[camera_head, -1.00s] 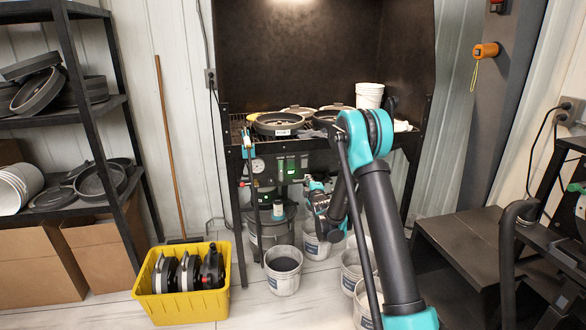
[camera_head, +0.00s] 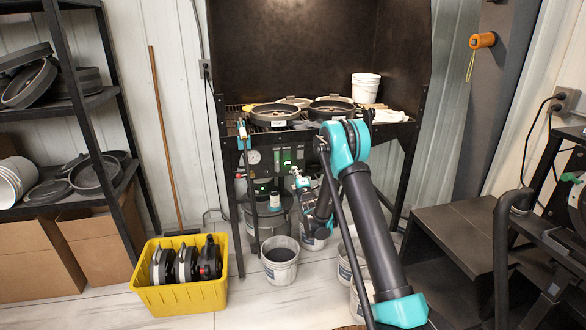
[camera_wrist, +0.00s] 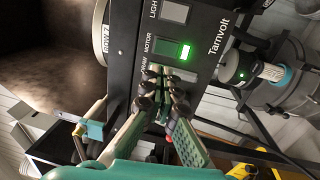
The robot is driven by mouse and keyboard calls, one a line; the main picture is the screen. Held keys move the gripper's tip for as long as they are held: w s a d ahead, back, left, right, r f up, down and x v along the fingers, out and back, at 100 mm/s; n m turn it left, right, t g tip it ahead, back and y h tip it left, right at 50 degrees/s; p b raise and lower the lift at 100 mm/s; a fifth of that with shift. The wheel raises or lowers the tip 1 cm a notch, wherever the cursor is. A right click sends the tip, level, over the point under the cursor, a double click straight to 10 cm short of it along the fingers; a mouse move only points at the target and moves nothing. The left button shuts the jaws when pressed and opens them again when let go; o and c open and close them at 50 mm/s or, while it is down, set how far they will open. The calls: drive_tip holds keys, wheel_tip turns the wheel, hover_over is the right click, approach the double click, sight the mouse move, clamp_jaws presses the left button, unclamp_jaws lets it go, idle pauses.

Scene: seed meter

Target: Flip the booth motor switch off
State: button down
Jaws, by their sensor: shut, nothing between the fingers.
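The booth control panel (camera_wrist: 213,15) is a black box with white labels, including LIGHT, MOTOR and one partly hidden that reads DRAW. In the head view the panel (camera_head: 277,160) hangs under the booth's work surface. My gripper (camera_wrist: 162,92) is shut and empty, its dark fingertips together just below the motor switch in the wrist picture, covering the DRAW switch area. I cannot tell whether the tips touch the panel. The head view shows my gripper (camera_head: 299,180) close to the panel's right side.
The light switch (camera_wrist: 175,12) sits above the motor switch in the wrist view. A pressure gauge (camera_head: 253,157) is left of the panel. Buckets (camera_head: 280,262) stand below, and a yellow crate (camera_head: 182,297) is on the floor at left.

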sight(288, 153)
drive_tip(key=x, duration=1.2)
drive_tip(key=shift+w+a, duration=0.1)
drive_tip(key=shift+w, duration=0.2)
drive_tip(key=shift+r, duration=0.1)
drive_tip(key=shift+w+a+r, duration=0.1)
drive_tip(key=shift+w, duration=0.25)
drive_tip(key=shift+s, duration=0.1)
